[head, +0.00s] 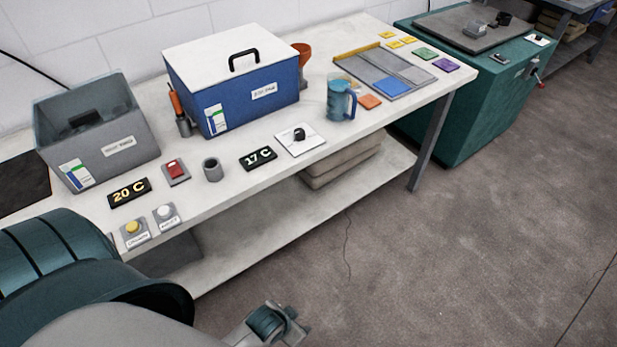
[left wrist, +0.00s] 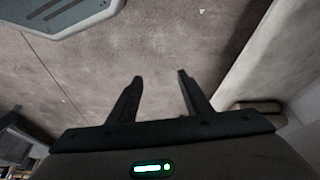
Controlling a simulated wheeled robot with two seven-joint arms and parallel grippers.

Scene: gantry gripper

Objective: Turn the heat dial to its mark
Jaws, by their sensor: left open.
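A black dial (head: 300,134) sits on a small white plate on the workbench, behind the front edge. Its pointer and any mark on the plate are too small to read. A black display (head: 258,158) left of it reads 17 C. Another display (head: 129,193) farther left reads 20 C. My left gripper (head: 297,325) is low in front of the bench, over the floor and well away from the dial. In the left wrist view its two black fingers (left wrist: 160,78) are apart with nothing between them. My right gripper is not in view.
On the bench (head: 225,190) are a grey bin (head: 125,135), a blue lidded box (head: 250,95), a red switch (head: 175,171), a grey cup (head: 212,169), two buttons and a blue mug (head: 340,100). A green cabinet (head: 455,130) stands right. The floor in front is clear.

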